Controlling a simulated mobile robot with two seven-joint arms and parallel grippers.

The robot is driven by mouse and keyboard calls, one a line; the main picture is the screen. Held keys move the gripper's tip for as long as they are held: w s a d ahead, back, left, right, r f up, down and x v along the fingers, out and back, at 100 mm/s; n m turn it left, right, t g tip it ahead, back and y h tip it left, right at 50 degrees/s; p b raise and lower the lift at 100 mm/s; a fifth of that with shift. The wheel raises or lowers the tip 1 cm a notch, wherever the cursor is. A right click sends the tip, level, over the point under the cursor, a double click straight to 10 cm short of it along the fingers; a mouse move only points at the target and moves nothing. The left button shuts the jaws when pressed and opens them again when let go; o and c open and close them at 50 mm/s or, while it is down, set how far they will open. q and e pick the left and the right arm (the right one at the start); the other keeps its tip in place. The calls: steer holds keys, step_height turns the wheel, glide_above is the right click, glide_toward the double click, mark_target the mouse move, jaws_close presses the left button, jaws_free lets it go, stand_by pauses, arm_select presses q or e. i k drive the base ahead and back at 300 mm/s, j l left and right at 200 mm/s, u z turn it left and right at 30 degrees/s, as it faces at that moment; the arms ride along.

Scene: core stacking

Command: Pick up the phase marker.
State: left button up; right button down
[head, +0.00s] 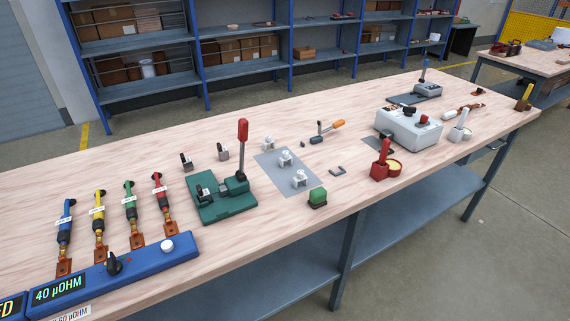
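I cannot tell for certain which thing is the phase marker. A similar white one (460,130) stands farther right, and a yellow and brown one (523,100) stands near the far right corner. A slim white piece with brown ends (470,108) lies behind the white one. Neither of my grippers is in view.
A grey control box (408,128) stands behind the red holder. A green lever press (222,199), a grey mat (272,162) with white pieces, a green block (317,199) and a blue meter (185,250) with several coloured cables fill the left and middle. Shelves (235,65) stand behind.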

mark_target(286, 156)
steer(key=i+l+u, duration=0.15)
steer(key=l, duration=0.2)
steer(key=i+l+u, duration=0.2)
steer(key=l, duration=0.2)
steer(key=i+l+u, duration=0.15)
steer(key=l, duration=0.25)
steer(key=i+l+u, duration=0.2)
steer(key=l, duration=0.2)
steer(key=k, duration=0.1)
